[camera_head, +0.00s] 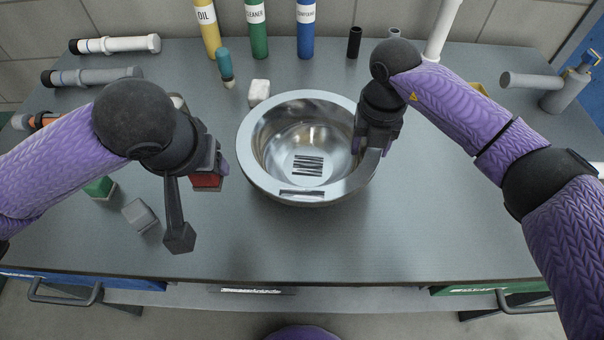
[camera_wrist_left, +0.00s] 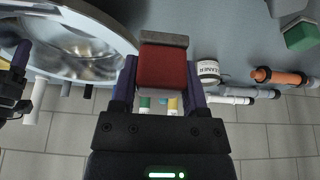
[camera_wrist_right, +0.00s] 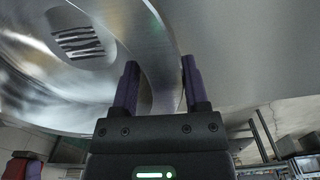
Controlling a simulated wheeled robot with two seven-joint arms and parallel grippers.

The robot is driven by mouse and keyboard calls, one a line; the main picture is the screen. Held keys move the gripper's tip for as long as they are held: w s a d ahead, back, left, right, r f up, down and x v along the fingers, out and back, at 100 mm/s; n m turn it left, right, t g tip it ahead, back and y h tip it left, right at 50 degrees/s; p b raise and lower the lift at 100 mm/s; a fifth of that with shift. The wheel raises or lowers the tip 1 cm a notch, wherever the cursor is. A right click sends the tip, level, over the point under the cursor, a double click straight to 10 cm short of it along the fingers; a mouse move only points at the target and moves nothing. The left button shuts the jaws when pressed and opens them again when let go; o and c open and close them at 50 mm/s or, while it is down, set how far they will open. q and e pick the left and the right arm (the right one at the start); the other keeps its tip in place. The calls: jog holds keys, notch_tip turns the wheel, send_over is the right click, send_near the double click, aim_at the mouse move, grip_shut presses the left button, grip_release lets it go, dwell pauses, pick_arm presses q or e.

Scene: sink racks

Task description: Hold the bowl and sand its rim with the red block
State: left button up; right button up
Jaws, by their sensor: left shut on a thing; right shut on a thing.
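The metal bowl (camera_head: 256,178) stands upright on the grey worktop, with a wide flat rim and a striped mark inside. My right gripper (camera_head: 372,150) is shut on the right side of its rim; in the right wrist view the rim passes between the fingers (camera_wrist_right: 160,85). My left gripper (camera_head: 218,165) is shut on the red block (camera_head: 207,182), left of the bowl and apart from it in the head view. The left wrist view shows the red block (camera_wrist_left: 163,68) between the fingers, with a grey layer on its far end. The arm hides part of the block.
A green block (camera_head: 100,187) and a grey block (camera_head: 139,214) lie left of my left gripper. Yellow, green and blue bottles (camera_head: 256,30) stand at the back. The front worktop is clear.

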dwell(0.3)
pick_arm(q)
jog(key=d+r+m+g+h, duration=0.45)
jog(key=d+r+m, duration=0.5)
jog(key=m, duration=0.75)
jog(key=shift+m, duration=0.5)
jog(key=shift+f, duration=2.15)
